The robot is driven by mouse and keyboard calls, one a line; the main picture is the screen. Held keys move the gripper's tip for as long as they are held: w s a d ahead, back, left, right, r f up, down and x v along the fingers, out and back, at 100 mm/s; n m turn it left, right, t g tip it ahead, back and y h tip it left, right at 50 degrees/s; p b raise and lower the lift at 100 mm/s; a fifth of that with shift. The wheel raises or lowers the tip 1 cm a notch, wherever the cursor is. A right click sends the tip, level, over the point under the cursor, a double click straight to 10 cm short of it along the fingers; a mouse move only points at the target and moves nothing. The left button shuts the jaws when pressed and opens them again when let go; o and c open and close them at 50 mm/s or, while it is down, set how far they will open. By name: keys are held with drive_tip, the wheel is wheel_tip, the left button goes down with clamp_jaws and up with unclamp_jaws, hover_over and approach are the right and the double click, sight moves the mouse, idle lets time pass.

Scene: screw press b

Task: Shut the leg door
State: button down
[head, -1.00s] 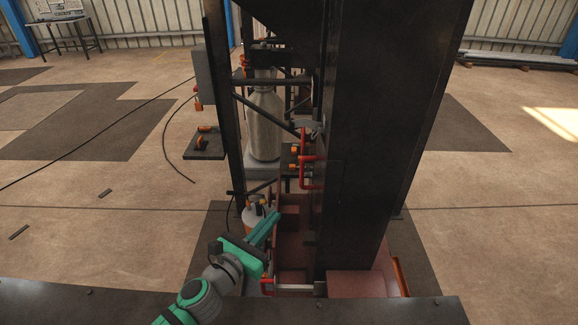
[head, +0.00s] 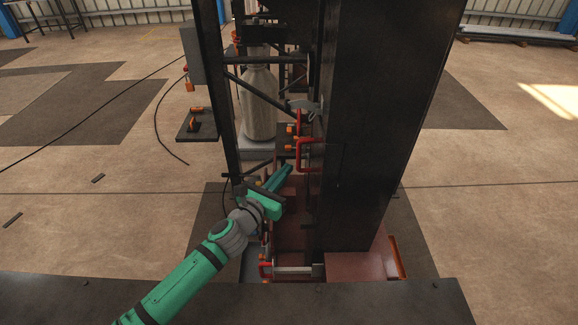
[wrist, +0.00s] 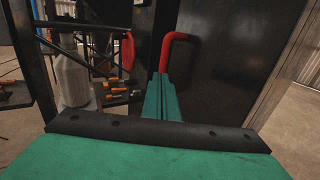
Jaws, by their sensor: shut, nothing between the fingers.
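The press's dark leg (head: 375,130) stands upright in the head view. A red bracket-shaped handle (head: 299,155) stands out from its left side. In the wrist view the red handle (wrist: 180,37) rises just beyond my fingers, beside a broad dark panel (wrist: 225,75). I cannot tell from these frames where the leg door's edge is or how far it stands open. My gripper (head: 288,168) is shut and empty, pointing forward at the leg's left side, below the handle. Its green fingers also show in the wrist view (wrist: 160,78); contact with the handle or panel is unclear.
A grey cylinder (head: 258,105) stands behind a dark frame post (head: 224,90) left of the leg. A tray with orange-handled items (head: 195,124) is farther left. A dark ledge (head: 380,300) crosses the front. Open floor (head: 480,215) lies to the right.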

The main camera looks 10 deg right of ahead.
sight(298, 159)
drive_tip(key=shift+w+d, duration=0.35)
drive_tip(key=shift+d, duration=0.25)
drive_tip(key=shift+w+d, duration=0.3)
drive_tip(key=shift+d, duration=0.3)
drive_tip(key=shift+w+d, duration=0.25)
drive_tip(key=shift+w, duration=0.2)
drive_tip(key=shift+w, duration=0.1)
